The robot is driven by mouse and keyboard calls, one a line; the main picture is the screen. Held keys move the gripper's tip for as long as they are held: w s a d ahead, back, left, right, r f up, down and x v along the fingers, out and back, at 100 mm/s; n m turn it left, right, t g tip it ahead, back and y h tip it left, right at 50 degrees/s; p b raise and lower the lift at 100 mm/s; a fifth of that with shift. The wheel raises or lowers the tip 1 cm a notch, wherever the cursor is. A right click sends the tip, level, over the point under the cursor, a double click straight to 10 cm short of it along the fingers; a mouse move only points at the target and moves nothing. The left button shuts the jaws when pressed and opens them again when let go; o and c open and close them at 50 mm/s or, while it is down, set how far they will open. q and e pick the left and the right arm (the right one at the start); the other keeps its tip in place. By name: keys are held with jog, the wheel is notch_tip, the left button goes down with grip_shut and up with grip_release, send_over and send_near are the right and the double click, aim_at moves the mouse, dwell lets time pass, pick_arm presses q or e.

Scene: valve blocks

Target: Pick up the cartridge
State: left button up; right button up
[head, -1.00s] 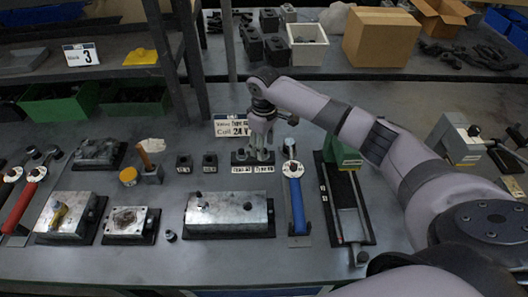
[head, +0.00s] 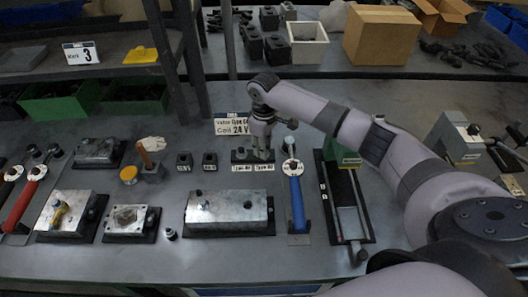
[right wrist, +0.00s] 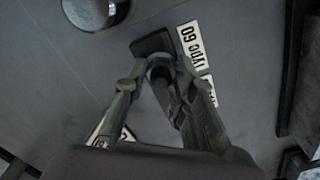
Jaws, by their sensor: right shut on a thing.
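My right gripper (head: 262,154) points down over a small dark stand (head: 239,157) with type labels at its front edge. In the right wrist view, my right gripper (right wrist: 159,76) is shut on a dark cylindrical cartridge (right wrist: 161,82) between its two fingers. The cartridge is upright at or just over the dark stand (right wrist: 152,43); I cannot tell whether it is clear of it. In the head view the fingers mostly hide the cartridge. My left gripper is not in view.
A metal valve block (head: 228,211) lies in front. Two small dark coils (head: 209,160) stand to the left. Bare bench lies along the front.

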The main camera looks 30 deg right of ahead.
grip_shut()
